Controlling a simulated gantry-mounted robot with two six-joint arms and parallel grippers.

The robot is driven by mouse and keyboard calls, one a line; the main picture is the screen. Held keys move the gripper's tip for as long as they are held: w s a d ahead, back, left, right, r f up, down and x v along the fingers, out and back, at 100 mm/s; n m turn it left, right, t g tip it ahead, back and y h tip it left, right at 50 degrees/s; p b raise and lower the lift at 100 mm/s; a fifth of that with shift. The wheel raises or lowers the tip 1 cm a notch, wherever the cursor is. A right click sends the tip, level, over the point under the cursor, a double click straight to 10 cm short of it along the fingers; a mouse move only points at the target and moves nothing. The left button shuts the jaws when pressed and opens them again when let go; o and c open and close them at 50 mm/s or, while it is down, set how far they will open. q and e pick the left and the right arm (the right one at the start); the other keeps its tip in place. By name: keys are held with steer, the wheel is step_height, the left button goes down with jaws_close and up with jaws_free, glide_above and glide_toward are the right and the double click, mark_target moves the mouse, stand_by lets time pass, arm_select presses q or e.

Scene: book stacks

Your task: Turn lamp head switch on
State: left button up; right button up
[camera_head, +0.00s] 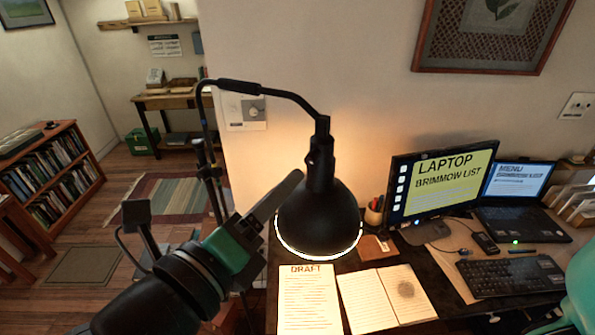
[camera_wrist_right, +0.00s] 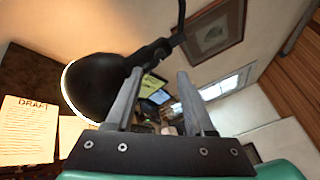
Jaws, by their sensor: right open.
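The black desk lamp head (camera_head: 318,215) hangs from a curved arm above the desk. Its lower rim glows, and warm light falls on the wall and papers. My right gripper (camera_head: 217,190) is open just left of the lamp head, one finger overlapping the shade's left edge in the head view. In the right wrist view the lamp head (camera_wrist_right: 98,88) is left of my open right gripper (camera_wrist_right: 160,73), with the left finger in front of its edge. I cannot tell whether they touch. I cannot make out the switch. My left gripper is not in view.
The desk holds a DRAFT sheet (camera_head: 308,298), an open notebook (camera_head: 385,297), a pen cup (camera_head: 374,212), a monitor (camera_head: 440,185), a laptop (camera_head: 520,195) and a keyboard (camera_head: 510,274). A bookshelf (camera_head: 50,175) stands far left. Open floor lies between it and the desk.

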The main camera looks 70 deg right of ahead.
steer(key=a, duration=0.3)
steer(key=shift+w+a, duration=0.2)
steer(key=shift+a, duration=0.2)
